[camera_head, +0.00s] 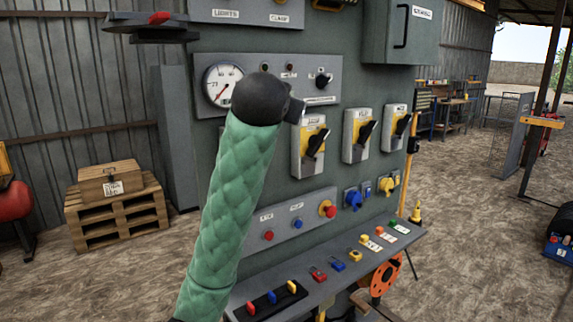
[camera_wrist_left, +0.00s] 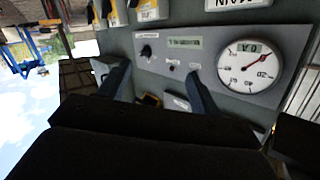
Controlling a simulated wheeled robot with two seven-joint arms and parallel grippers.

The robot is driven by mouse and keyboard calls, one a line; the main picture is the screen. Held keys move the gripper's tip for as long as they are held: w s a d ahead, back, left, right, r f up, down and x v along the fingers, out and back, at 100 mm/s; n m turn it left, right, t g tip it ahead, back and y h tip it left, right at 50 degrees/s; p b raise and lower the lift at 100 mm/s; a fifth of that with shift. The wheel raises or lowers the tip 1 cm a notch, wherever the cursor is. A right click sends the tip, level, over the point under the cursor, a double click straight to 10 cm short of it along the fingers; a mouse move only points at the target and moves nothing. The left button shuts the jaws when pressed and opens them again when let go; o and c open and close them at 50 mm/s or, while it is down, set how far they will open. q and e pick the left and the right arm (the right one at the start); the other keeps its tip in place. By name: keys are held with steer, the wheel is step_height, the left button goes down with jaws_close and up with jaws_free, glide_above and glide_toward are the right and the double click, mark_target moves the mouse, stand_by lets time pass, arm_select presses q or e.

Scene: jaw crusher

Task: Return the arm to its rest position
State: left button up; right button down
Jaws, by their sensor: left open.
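My left arm rises in a green padded sleeve through the middle of the head view and ends in a black wrist before the control panel. In the left wrist view my left gripper (camera_wrist_left: 158,68) has its two dark fingers spread, with nothing held between them. The fingers appear in front of the grey upper panel (camera_wrist_left: 215,48), which is seen upside down; whether they touch it cannot be told. The fingers are hidden behind the wrist in the head view.
A round gauge (camera_head: 223,84) and black rotary knob (camera_head: 322,80) flank my wrist. Yellow-plated switches (camera_head: 358,135) stand to the right. A wooden crate (camera_head: 108,179) sits on pallets (camera_head: 115,218) at left. Open ground lies right.

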arm_select(q)
steer(key=s+a+f+n+g, duration=0.15)
steer(key=s+a+f, duration=0.3)
steer(key=f, duration=1.05)
steer(key=s+a+f+g, duration=0.3)
steer(key=s+f, duration=0.3)
steer(key=f, duration=0.8)
steer(key=s+a+f+n+g, duration=0.15)
steer(key=s+a+f, duration=0.35)
steer(key=f, duration=1)
steer(key=s+a+f+g+y, duration=0.1)
steer(key=s+f+g, duration=0.7)
steer(key=s+f, duration=1.9)
steer(key=s+a, duration=0.1)
steer(key=s, duration=0.2)
steer(key=shift+s+f, duration=0.15)
steer(key=shift+s, duration=0.1)
steer(key=shift+a, duration=0.1)
